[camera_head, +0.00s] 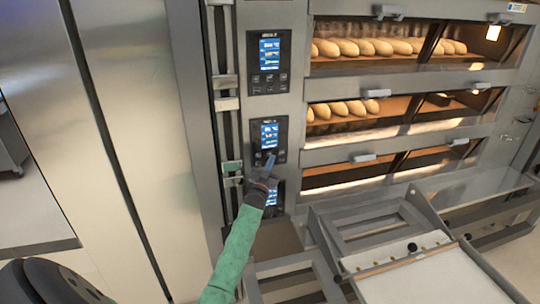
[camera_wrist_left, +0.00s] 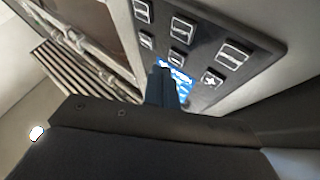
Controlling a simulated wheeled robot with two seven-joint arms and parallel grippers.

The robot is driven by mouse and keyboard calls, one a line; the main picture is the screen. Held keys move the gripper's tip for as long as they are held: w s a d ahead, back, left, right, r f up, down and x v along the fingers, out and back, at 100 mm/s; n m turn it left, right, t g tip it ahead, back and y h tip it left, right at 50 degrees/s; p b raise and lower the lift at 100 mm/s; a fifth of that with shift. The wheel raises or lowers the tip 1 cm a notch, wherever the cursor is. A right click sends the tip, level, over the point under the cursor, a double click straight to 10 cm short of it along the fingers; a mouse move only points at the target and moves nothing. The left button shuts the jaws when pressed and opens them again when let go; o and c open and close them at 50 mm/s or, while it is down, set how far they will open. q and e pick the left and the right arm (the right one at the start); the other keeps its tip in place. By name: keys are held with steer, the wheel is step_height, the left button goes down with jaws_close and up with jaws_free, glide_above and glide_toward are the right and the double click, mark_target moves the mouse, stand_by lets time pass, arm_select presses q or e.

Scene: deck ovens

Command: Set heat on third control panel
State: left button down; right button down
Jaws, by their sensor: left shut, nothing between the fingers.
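Three dark control panels with lit blue screens are stacked on the oven front in the head view: the top panel (camera_head: 269,62), the second panel (camera_head: 268,134) and the third panel (camera_head: 272,198), lowest. My left gripper (camera_head: 269,160) is shut and empty, on a green-sleeved arm. Its fingertips overlap the second panel's lower part, and the gripper hides much of the third panel. In the left wrist view the shut fingers (camera_wrist_left: 165,82) stand in front of a lit screen (camera_wrist_left: 181,73), with a dark button area (camera_wrist_left: 205,45) beside it. Whether they touch is unclear. My right gripper is not in view.
Oven decks (camera_head: 390,110) with loaves in the upper two lie right of the panels. A metal loader frame (camera_head: 385,225) with a pale board (camera_head: 430,275) stands below them. A vertical rail (camera_head: 222,90) runs left of the panels, beside a smooth steel wall (camera_head: 130,120).

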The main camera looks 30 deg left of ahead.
arm_select(q)
steer(key=s+d+p, duration=0.1)
steer(key=s+d, duration=0.2)
steer(key=shift+s+d, duration=0.1)
steer(key=shift+d, duration=0.25)
steer(key=shift+f, duration=0.1)
stand_by(0.8)
